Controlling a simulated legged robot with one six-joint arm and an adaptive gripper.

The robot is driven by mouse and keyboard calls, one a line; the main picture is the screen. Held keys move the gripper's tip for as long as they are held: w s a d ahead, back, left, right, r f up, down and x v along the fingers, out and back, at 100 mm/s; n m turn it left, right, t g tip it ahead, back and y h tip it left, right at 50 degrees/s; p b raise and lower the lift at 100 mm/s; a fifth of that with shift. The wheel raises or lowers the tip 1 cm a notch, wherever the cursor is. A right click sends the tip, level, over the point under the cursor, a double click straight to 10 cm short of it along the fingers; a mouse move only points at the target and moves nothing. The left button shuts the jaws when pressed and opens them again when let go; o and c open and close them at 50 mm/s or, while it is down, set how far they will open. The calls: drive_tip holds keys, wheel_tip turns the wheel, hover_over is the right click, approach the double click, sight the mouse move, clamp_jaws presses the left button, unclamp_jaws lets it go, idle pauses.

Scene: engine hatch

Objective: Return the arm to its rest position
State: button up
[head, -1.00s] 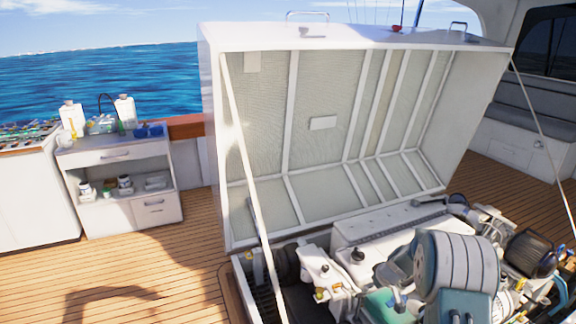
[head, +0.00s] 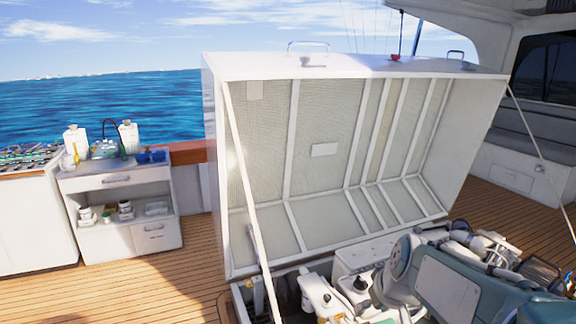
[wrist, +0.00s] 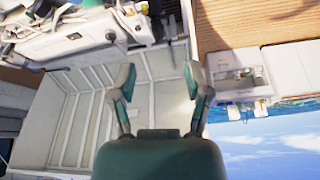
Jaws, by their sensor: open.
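My gripper (wrist: 160,80) shows in the wrist view, its two teal and grey fingers spread apart with nothing between them. The wrist view is upside down. Behind the fingers is the ribbed inner side of the raised hatch lid (wrist: 85,115). In the head view my arm (head: 450,285), teal and grey, is at the lower right, in front of the engine bay. I cannot make out the fingers there. The hatch lid (head: 322,205) stands open, with a white strut (head: 245,185) along its left side. The arm hides much of the bay.
White containers (head: 313,292) sit in the engine bay. A white cabinet (head: 115,180) with bottles and small items on it stands at left, beside a counter (head: 30,225). The wooden deck (head: 120,285) between cabinet and hatch is clear.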

drive_tip(key=s+a+r+m+h, duration=0.1)
drive_tip(key=s+r+m, duration=0.1)
drive_tip(key=s, duration=1.5)
drive_tip(key=shift+s+t+h, duration=0.3)
drive_tip(key=shift+s+t, duration=0.1)
drive_tip(key=shift+r, duration=0.1)
drive_tip(key=shift+c, duration=0.8)
drive_tip(key=shift+s, duration=0.1)
